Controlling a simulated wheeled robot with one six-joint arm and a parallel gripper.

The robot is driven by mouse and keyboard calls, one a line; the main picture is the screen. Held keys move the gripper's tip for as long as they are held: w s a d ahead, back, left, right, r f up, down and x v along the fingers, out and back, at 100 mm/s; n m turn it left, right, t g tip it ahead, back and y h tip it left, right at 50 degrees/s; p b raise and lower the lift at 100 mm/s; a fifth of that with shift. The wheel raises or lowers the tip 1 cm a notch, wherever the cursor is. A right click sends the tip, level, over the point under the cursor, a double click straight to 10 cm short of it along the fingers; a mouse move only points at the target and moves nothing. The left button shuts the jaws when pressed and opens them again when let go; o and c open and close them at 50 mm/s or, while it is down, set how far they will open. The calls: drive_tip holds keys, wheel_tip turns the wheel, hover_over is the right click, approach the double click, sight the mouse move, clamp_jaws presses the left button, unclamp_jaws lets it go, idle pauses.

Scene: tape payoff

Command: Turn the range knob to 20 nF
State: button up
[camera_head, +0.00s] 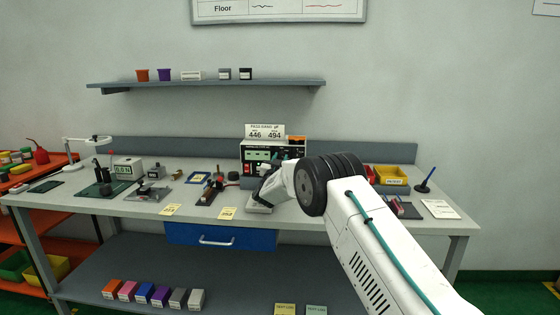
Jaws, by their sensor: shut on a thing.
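The meter (262,154) is a dark boxed instrument with a green display, standing at the back middle of the bench. A white card reading 446 and 494 stands on top of it. My gripper (266,172) is at the lower front of the meter, small and partly hidden by my wrist. It is shut on what appears to be the range knob. The knob, its pointer and the scale marks around it are hidden or too small to read, so its setting cannot be told.
The grey bench (310,211) holds a yellow bin (391,175) to the right of my arm. To the left are a dark red-and-black tool (208,192), a boxed display unit (128,168) and a lamp (85,141). A shelf (205,84) hangs above.

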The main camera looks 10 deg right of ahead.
drive_tip(key=shift+m+g+h, duration=0.4)
drive_tip(key=shift+m, duration=1.1)
drive_tip(key=o, duration=1)
drive_tip(key=shift+c, duration=0.2)
drive_tip(key=shift+a, duration=0.1)
drive_tip(key=v, duration=0.7)
drive_tip(key=shift+s+a, duration=0.2)
drive_tip(key=shift+s, duration=0.1)
